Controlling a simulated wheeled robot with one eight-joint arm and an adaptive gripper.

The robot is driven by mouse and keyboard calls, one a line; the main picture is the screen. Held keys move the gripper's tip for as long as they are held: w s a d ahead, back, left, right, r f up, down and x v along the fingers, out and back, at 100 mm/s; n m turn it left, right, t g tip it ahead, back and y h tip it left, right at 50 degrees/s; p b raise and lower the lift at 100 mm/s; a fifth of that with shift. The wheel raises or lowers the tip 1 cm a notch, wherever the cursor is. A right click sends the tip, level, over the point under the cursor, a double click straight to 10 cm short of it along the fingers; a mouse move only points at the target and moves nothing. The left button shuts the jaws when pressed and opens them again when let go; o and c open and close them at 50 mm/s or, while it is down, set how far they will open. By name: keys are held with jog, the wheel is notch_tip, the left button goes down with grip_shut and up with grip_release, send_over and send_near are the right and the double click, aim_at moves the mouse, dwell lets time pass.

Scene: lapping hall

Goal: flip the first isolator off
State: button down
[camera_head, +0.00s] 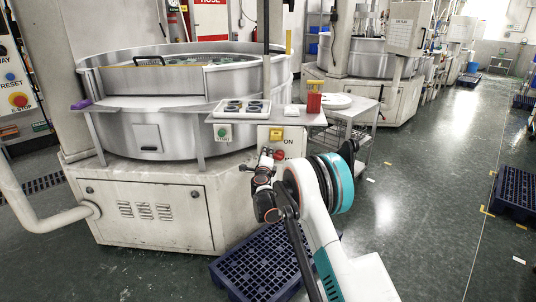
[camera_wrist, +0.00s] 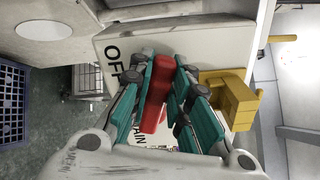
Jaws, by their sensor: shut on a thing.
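The isolator's red handle (camera_wrist: 155,95) lies between the teal fingers of my gripper (camera_wrist: 162,80) in the wrist view. My gripper is shut on this handle. The handle sits on a pale panel (camera_wrist: 118,42) with a black OFF label beside it; other lettering is partly hidden by the fingers. A yellow bracket (camera_wrist: 232,98) is to the right of the handle. In the head view my gripper (camera_head: 267,160) is at the front panel of the near lapping machine, below the yellow part (camera_head: 276,134) and beside the ON label (camera_head: 289,142). A red knob (camera_head: 279,155) shows there.
A blue pallet (camera_head: 262,265) lies on the floor below. Open floor (camera_head: 425,190) is to the right.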

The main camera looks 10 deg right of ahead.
jog(key=shift+a+f+n, duration=0.15)
jog(key=shift+f+n, duration=0.5)
jog(key=shift+n, duration=0.45)
jog(key=c, duration=1.5)
grip_release()
jog(key=v, duration=1.2)
